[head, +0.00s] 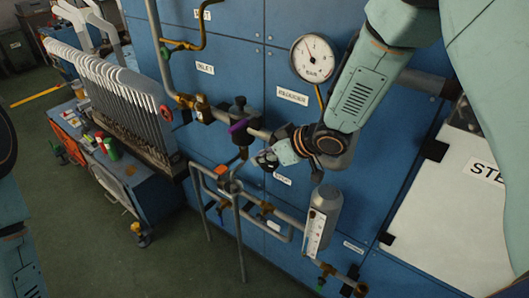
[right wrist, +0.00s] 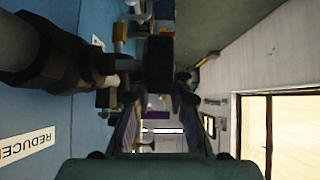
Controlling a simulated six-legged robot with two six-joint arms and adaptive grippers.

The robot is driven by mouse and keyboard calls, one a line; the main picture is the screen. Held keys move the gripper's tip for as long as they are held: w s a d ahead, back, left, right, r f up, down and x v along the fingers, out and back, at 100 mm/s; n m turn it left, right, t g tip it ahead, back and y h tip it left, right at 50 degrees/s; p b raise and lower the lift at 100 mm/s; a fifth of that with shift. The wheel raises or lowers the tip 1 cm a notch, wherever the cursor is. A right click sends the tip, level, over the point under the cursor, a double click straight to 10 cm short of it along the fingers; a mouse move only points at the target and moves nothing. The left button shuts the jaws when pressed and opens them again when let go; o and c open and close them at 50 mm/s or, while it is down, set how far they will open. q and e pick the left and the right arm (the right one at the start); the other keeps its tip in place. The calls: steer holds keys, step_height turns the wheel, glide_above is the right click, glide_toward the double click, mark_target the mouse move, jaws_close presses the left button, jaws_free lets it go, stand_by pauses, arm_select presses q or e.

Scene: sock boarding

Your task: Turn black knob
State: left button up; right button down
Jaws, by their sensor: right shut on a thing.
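A dark blocky part (right wrist: 158,62), which looks like the black knob, shows just past the fingertips. The gripper is shut on it, but the contact itself is mostly hidden. In the head view my gripper covers this spot. I cannot tell how far the knob is turned. My left gripper is out of view.
A grey cylinder with a scale (head: 323,211) stands below right of the gripper. Pipes (head: 239,222) project lower left. The green floor (head: 90,245) in front is clear.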

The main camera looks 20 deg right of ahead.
steer(key=shift+s+f, duration=0.15)
steer(key=shift+f, duration=0.1)
steer(key=c, duration=1.7)
jaws_free()
steer(key=o, duration=0.5)
steer(key=shift+r, duration=0.1)
steer(key=shift+s+d+r, duration=0.1)
steer(key=shift+d+r, duration=0.15)
steer(key=shift+r, duration=0.2)
steer(key=v, duration=1.1)
steer(key=shift+a, duration=0.1)
